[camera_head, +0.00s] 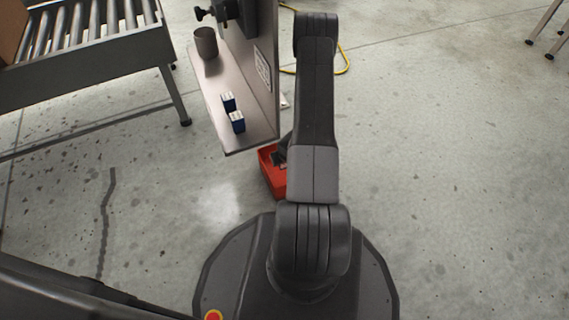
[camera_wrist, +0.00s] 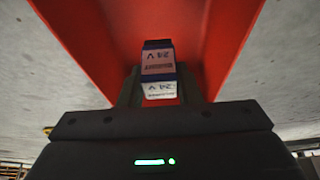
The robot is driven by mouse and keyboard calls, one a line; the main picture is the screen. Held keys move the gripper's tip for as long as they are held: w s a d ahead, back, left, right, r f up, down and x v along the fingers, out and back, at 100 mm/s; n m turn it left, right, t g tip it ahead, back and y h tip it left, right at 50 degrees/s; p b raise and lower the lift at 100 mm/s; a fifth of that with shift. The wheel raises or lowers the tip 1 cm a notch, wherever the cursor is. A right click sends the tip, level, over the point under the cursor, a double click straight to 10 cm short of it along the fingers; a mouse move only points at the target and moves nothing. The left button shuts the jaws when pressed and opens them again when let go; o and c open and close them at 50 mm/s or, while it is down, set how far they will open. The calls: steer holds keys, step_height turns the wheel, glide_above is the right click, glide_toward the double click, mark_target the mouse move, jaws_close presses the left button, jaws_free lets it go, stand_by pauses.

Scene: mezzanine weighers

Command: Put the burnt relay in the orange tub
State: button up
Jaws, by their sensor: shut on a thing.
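My gripper (camera_wrist: 160,92) is shut on a small dark-blue relay with pale printed labels (camera_wrist: 158,62). The labels show on two faces, and I cannot tell whether the relay is burnt. The orange-red tub's (camera_wrist: 95,30) walls rise around and beyond the relay in the wrist view. In the head view, the tub (camera_head: 277,184) stands on the floor below the shelf's near end, partly hidden by my arm. My gripper (camera_head: 281,156) shows there only as a dark shape over the tub. Whether the relay touches the tub's floor is hidden.
A metal shelf (camera_head: 215,95) with an upright panel (camera_head: 262,75) stands just left of my arm. Two blue-and-white blocks (camera_head: 237,122) and a grey cup (camera_head: 206,42) stand on it. A roller conveyor (camera_head: 90,60) is at the upper left.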

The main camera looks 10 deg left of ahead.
steer(key=shift+f, duration=0.75)
steer(key=shift+f, duration=0.1)
steer(key=shift+f, duration=0.45)
steer(key=o, duration=1)
steer(key=shift+r, duration=0.2)
steer(key=v, duration=1.2)
steer(key=shift+r+p, duration=0.35)
